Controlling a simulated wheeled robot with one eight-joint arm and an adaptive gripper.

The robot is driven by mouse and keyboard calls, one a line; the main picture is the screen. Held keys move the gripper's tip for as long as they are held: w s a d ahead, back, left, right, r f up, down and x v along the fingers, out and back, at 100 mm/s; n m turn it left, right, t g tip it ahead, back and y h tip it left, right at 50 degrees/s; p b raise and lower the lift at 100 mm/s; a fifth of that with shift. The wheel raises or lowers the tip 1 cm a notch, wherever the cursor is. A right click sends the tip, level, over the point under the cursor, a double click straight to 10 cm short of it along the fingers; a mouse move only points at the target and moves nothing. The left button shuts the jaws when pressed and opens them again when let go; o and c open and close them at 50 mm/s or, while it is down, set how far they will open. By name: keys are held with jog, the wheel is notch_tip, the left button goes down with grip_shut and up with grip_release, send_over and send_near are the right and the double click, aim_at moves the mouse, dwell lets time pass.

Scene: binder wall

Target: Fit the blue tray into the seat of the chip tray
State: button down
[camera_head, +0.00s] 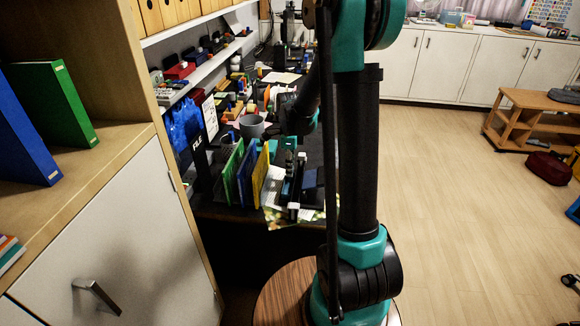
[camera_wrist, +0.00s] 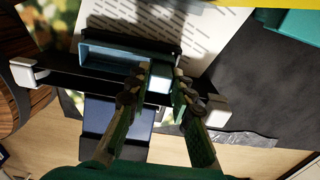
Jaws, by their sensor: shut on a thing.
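The blue tray (camera_wrist: 108,54) is a shallow, long light-blue box in the upper middle of the wrist view. My gripper (camera_wrist: 164,76) is shut on its right end, with one finger on either side of a light-blue part. The chip tray appears to be the long black piece (camera_wrist: 62,77) with white end blocks, running under and beside the blue tray. Whether the blue tray is seated or above it, I cannot tell. In the head view my gripper (camera_head: 289,146) is small, over the black piece (camera_head: 290,190); the blue tray cannot be made out there.
A dark-blue flat piece (camera_wrist: 108,130) lies beside the black piece in the wrist view. Printed paper (camera_wrist: 200,35) lies on the other side. In the head view, green, blue and yellow binders (camera_head: 246,172) stand close left. A grey mug (camera_head: 251,126) stands behind. Open floor lies right.

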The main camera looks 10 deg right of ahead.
jog(key=shift+f, duration=0.85)
jog(key=c, duration=1.3)
grip_release()
jog(key=shift+o, duration=0.2)
notch_tip(320, 180, up, 12)
jog(key=s+d+f+n+t, duration=0.2)
jog(key=s+f+n, duration=0.2)
jog(key=s+n, duration=0.6)
jog(key=s+d+f+n+t, duration=0.2)
jog(key=s+f+n, duration=0.3)
jog(key=s+n, duration=0.6)
jog(key=shift+s+n, duration=0.3)
jog(key=shift+s, duration=0.2)
